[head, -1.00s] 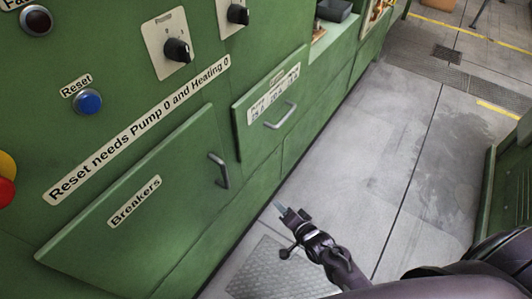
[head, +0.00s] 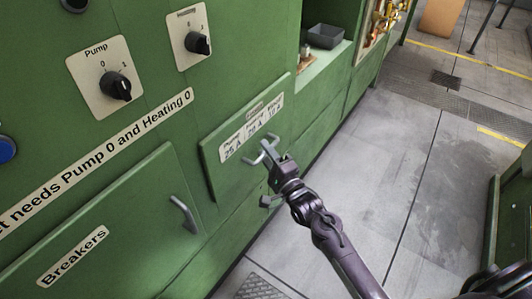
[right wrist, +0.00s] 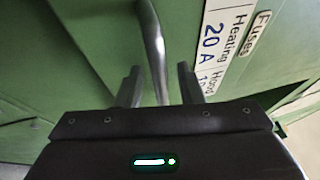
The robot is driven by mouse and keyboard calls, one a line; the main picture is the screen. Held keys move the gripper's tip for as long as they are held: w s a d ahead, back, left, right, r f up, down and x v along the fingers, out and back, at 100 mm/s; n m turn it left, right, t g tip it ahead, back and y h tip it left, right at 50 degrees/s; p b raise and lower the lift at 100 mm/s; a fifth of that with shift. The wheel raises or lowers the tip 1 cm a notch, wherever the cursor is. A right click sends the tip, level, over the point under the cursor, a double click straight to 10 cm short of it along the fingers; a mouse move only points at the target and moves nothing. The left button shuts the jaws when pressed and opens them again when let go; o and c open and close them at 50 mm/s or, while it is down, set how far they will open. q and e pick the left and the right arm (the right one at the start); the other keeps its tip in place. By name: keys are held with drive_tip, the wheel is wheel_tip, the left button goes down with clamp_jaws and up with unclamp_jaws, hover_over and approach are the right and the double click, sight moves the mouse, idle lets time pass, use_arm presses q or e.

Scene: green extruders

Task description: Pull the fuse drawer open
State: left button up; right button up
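The fuse drawer (head: 222,178) is a green front panel with a white fuse label (head: 252,128), set in the green cabinet. Its front stands slightly proud, and no inside of the drawer shows. My right gripper (head: 267,153) is at the drawer's grey bar handle, partly covering it in the head view. In the right wrist view the handle (right wrist: 153,45) runs between the two fingers of the gripper (right wrist: 159,88). The fingers are apart, with a gap visible on each side of the bar. My left gripper is not in view.
The breakers door (head: 120,225), with its own handle (head: 184,214), is left of the drawer. Pump (head: 116,86) and heating (head: 197,43) knobs are above. A grey tray (head: 326,36) sits in a recess at upper right. The grey floor right of the cabinet is clear.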

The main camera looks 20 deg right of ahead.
drive_tip(key=shift+a, duration=0.1)
clamp_jaws()
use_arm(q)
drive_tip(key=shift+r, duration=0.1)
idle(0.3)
